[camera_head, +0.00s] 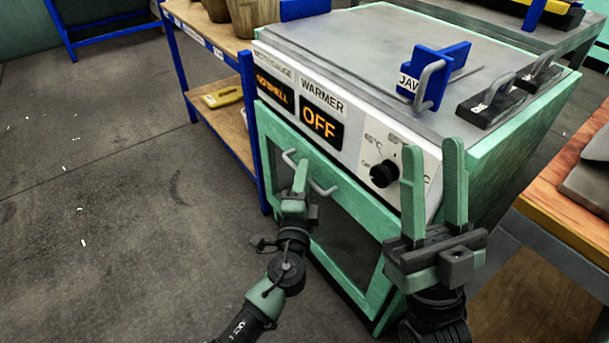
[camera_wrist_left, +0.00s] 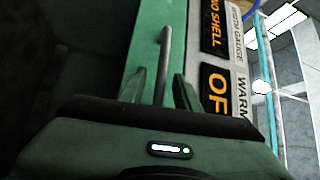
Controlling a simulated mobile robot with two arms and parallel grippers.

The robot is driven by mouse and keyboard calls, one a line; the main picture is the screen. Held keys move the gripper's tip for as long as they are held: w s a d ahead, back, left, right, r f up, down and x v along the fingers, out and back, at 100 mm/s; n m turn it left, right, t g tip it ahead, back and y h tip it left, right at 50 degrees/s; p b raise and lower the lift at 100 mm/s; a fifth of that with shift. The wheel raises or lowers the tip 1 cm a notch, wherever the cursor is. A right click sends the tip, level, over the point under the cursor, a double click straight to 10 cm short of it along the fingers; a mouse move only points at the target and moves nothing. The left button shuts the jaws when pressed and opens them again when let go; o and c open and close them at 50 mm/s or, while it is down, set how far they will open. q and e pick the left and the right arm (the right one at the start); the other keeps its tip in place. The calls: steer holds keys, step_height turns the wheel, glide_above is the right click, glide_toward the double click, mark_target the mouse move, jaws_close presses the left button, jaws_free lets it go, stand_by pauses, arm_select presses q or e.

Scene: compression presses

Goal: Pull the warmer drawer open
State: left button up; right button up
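The warmer is a green cabinet with a pale control panel reading WARMER (camera_head: 322,95) and OFF. Its green drawer front (camera_head: 362,230) has a dark window and looks flush with the cabinet. A grey bar handle (camera_head: 323,189) is on the upper part of the front. My left gripper (camera_head: 301,166) is at the handle and hides its middle. In the left wrist view, the handle (camera_wrist_left: 165,50) runs between the two fingers of this gripper (camera_wrist_left: 162,80), with gaps visible on both sides. My right gripper (camera_head: 434,160) is open and empty, in front of the panel's right side.
A black knob (camera_head: 384,174) is on the panel. A blue-framed shelf (camera_head: 250,110) stands left, a wooden table (camera_head: 575,205) right. Floor (camera_head: 130,200) at left is clear.

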arm_select(q)
steer(key=shift+c, duration=0.3)
jaws_close()
steer(key=shift+f, duration=0.1)
stand_by(1.1)
